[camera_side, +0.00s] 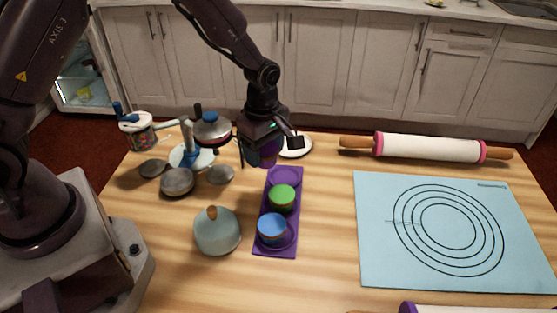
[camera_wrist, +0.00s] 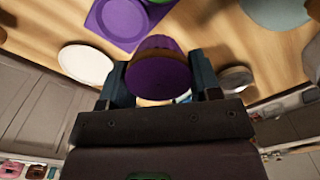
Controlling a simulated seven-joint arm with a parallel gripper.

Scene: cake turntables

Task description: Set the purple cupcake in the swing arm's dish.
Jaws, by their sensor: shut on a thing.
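My gripper (camera_side: 264,146) is shut on the purple cupcake (camera_wrist: 158,72), with a finger on each side of it in the wrist view. In the side view the cupcake (camera_side: 265,157) hangs beyond the far end of the purple tray, partly hidden by my gripper. A stand with a blue post (camera_side: 186,132) is left of my gripper. Grey round dishes (camera_side: 177,182) (camera_side: 220,174) (camera_side: 152,168) lie around it, apart from the cupcake. I cannot tell clearly which dish belongs to the swing arm. A grey dish (camera_wrist: 237,80) shows right of my gripper in the wrist view.
The purple tray (camera_side: 281,249) holds a green cupcake (camera_side: 282,196) and a blue cupcake (camera_side: 272,229). A domed lid (camera_side: 217,233) stands left of it. A red-and-blue pot-like thing (camera_side: 212,131) is close left of my gripper. A white plate (camera_side: 296,147) lies behind; a blue mat (camera_side: 375,240) is right.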

